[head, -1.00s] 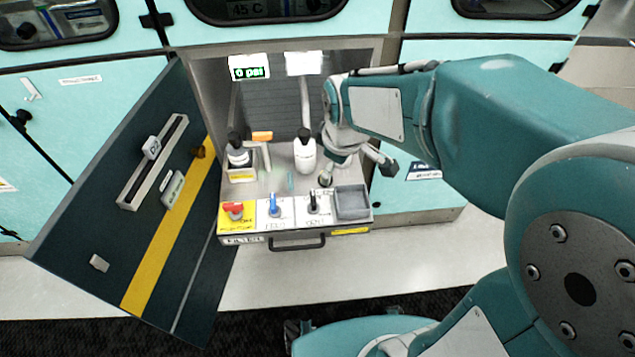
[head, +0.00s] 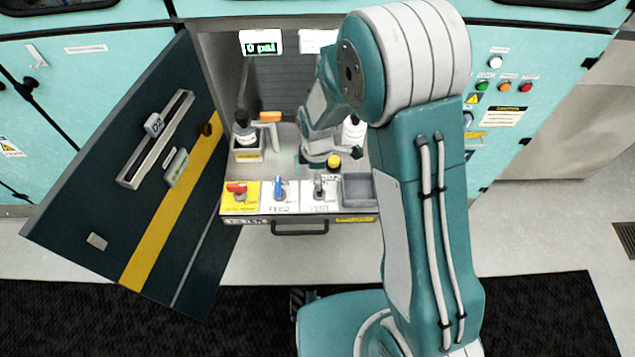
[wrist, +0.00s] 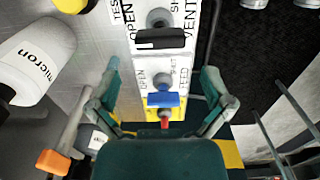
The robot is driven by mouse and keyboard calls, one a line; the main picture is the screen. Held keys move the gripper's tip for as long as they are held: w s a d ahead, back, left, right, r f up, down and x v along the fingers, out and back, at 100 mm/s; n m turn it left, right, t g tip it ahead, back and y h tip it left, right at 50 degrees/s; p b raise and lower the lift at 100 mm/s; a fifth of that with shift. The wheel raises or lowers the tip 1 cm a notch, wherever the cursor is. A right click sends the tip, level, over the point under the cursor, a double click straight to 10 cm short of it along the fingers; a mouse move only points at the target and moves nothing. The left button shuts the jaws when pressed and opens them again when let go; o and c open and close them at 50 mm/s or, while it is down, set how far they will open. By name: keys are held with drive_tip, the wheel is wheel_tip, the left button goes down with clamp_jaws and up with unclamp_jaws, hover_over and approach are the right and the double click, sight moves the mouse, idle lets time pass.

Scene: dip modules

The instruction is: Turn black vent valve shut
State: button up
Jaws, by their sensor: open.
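The black vent valve (head: 318,187) sits on a white VENT plate along the drawer-like panel's front, right of the blue feed valve (head: 279,190) and the red valve (head: 238,188). In the wrist view the black handle (wrist: 160,38) lies crosswise beside OPEN and SHUT lettering; I cannot tell which mark it points to. The blue handle (wrist: 163,99) and red handle (wrist: 165,115) show below it. My gripper (wrist: 161,70) is open and empty, its fingers spread either side of the valve row, apart from the black handle. In the head view my arm partly hides it.
A white bottle (head: 354,130) stands behind, partly hidden by my arm. A dark-capped bottle (head: 244,135) and an orange-topped item (head: 270,116) stand at the back left. A grey tray (head: 359,189) is right of the vent valve. The open cabinet door (head: 130,190) fills the left.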

drive_tip(key=f, duration=0.4)
drive_tip(key=shift+d+f, duration=0.1)
drive_tip(key=shift+d, duration=0.25)
drive_tip(key=shift+f, duration=0.6)
drive_tip(key=shift+a, duration=0.15)
drive_tip(key=c, duration=1)
